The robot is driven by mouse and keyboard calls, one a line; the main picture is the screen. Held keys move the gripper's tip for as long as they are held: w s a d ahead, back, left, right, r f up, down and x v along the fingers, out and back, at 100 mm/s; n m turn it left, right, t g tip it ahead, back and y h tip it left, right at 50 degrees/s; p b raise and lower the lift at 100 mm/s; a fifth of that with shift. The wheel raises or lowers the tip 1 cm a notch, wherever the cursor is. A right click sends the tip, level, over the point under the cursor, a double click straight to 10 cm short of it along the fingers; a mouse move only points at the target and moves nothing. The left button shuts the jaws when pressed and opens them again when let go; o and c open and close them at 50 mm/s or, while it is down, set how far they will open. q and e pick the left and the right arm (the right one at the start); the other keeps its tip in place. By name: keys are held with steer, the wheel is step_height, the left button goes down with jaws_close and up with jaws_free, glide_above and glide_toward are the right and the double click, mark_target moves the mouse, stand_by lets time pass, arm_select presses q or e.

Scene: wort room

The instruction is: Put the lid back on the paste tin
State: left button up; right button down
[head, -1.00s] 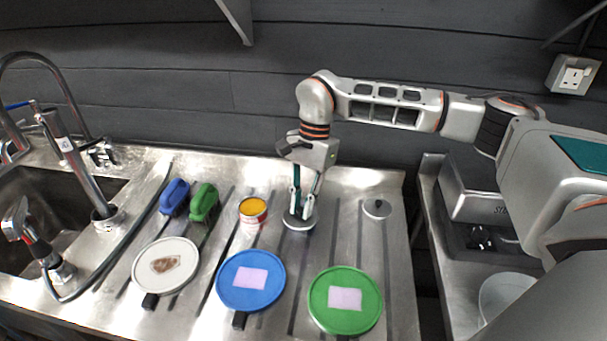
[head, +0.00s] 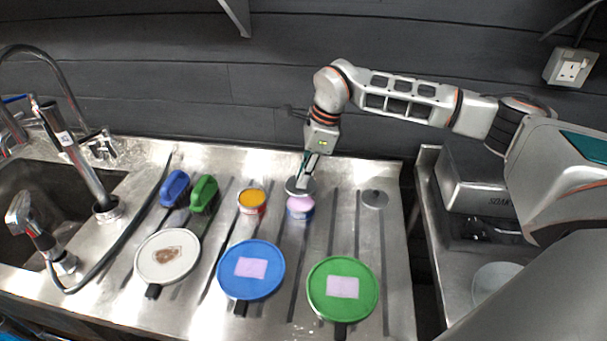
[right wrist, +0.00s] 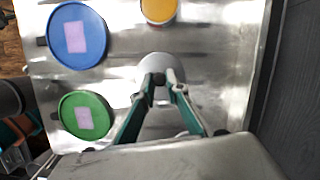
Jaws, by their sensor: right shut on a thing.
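An open tin of pink paste (head: 301,202) with a blue side stands upright on the steel drainboard. My right gripper (head: 305,182) is shut on a round grey lid (head: 294,188) and holds it just behind the pink tin in the head view, the lid's near edge overlapping the tin's far rim. I cannot tell whether they touch. The lid also shows below the fingers in the right wrist view (right wrist: 152,64), where the pink paste is hidden. A second open tin, with yellow paste (head: 252,198) and a red side, stands to the left. Another grey lid (head: 374,199) lies to the right. My left gripper is out of view.
White (head: 167,245), blue (head: 236,285) and green (head: 343,309) round handled discs lie in front. A blue brush (head: 174,188) and a green brush (head: 203,194) lie left of the tins, beside the sink (head: 40,185). The board between the pink tin and the loose lid is clear.

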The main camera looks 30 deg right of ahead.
step_height(320, 180, down, 2)
steer(key=shift+b, duration=0.65)
steer(key=shift+f+b, duration=0.6)
steer(key=shift+f, duration=0.15)
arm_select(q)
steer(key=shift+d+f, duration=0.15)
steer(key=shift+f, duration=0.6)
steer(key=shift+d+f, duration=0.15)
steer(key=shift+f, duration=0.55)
arm_select(e)
steer(key=shift+f, duration=0.8)
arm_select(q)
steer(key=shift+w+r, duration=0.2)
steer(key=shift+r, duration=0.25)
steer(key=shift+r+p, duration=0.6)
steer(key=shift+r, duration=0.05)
arm_select(e)
steer(key=shift+f, duration=0.15)
steer(key=c, duration=1.4)
jaws_free()
steer(key=shift+c, duration=0.2)
